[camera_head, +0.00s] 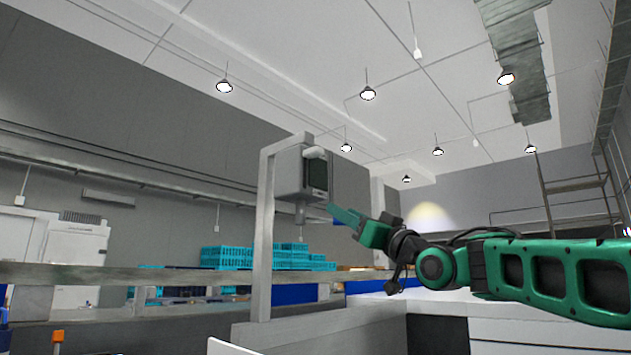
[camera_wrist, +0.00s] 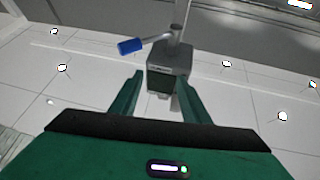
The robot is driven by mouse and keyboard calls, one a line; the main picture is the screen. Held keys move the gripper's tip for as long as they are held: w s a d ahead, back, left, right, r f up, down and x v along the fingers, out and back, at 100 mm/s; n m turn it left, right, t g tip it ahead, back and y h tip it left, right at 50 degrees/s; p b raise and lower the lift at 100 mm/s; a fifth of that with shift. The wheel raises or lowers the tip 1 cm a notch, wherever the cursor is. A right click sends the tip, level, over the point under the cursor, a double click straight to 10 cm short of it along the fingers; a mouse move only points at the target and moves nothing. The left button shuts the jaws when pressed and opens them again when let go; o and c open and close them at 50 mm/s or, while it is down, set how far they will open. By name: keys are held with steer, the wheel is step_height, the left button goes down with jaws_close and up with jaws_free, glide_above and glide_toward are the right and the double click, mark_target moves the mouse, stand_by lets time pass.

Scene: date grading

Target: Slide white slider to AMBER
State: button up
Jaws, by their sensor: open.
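A grey box (camera_head: 303,172) with a dark face hangs from a pale post and arm in the head view. A small whitish rounded piece (camera_head: 316,153) sits at its upper front; I cannot tell whether this is the white slider. No AMBER mark is readable. My green gripper (camera_head: 345,214) is below and to the right of the box, apart from it, pointing up and left. In the wrist view my gripper (camera_wrist: 160,80) is open and empty, and the box (camera_wrist: 170,66) appears beyond and between its fingers. A pale part (camera_wrist: 175,102) shows at the box's lower edge there.
The pale post (camera_head: 263,235) stands just left of the box. A blue-ended lever (camera_wrist: 130,46) sticks out near the box in the wrist view. Turquoise crates (camera_head: 255,257) are stacked behind a long rail (camera_head: 130,275). A white counter (camera_head: 440,306) lies below my arm. Air right of the box is clear.

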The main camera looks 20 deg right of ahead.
mark_target(321, 153)
steer(key=s+a+r+n+t+y, duration=0.1)
steer(key=s+r+y, duration=0.1)
steer(key=r+y, duration=0.15)
steer(key=s+a+r+n+y, duration=0.2)
steer(key=r, duration=0.3)
steer(key=x, duration=1)
steer(key=shift+w+d+r, duration=0.15)
steer(key=shift+w, duration=0.1)
